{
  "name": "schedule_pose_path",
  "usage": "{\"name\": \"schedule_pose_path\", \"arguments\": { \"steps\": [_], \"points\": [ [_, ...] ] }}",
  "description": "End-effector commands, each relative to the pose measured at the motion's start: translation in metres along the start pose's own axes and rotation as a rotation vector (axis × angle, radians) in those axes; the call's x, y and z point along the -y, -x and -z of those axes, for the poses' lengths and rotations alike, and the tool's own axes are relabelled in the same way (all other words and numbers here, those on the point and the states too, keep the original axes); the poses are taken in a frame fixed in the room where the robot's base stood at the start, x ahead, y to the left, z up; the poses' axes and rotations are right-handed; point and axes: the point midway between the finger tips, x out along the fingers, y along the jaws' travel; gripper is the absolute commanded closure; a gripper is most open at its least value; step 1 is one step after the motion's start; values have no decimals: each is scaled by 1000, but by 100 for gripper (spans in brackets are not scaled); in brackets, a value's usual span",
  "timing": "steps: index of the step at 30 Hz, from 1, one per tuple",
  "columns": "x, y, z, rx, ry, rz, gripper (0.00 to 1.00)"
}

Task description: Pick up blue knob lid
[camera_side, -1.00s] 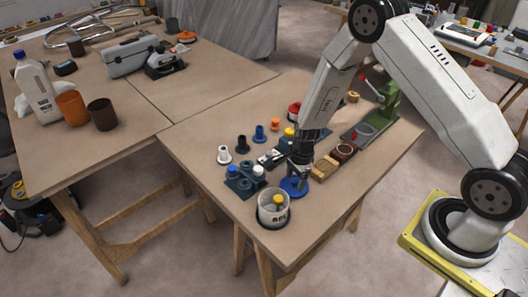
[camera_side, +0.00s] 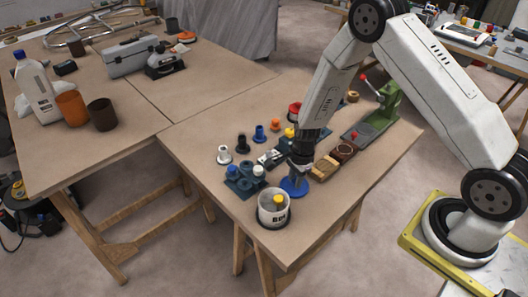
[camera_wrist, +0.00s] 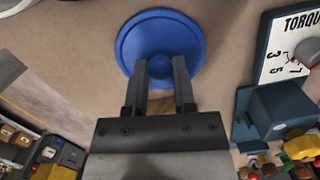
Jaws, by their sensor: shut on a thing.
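The blue knob lid (camera_side: 293,188) is a round blue disc on the brown table top, just behind the white bucket. In the wrist view the lid (camera_wrist: 160,42) fills the top middle, and its knob lies between my fingertips. My gripper (camera_side: 299,173) points down over the lid, and in the wrist view its two dark fingers (camera_wrist: 160,68) are shut on the knob. The fingers partly hide the knob. I cannot tell whether the lid is touching the table or slightly above it.
A white bucket (camera_side: 266,212) with a yellow-topped item inside stands in front. A dark block with blue and white pieces (camera_side: 240,186) is at left. Wooden blocks (camera_side: 324,168) and a green press (camera_side: 388,98) are at right. A torque gauge (camera_wrist: 285,55) shows in the wrist view.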

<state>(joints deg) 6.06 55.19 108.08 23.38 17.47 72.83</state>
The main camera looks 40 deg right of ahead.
Motion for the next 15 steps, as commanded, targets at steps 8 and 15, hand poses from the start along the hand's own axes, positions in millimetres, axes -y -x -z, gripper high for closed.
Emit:
{"name": "schedule_pose_path", "arguments": {
  "steps": [8, 15],
  "points": [
    [0, 14, -2, 1, -1, 1, 100],
    [-6, 38, -4, 1, -1, 1, 100]
  ]
}}
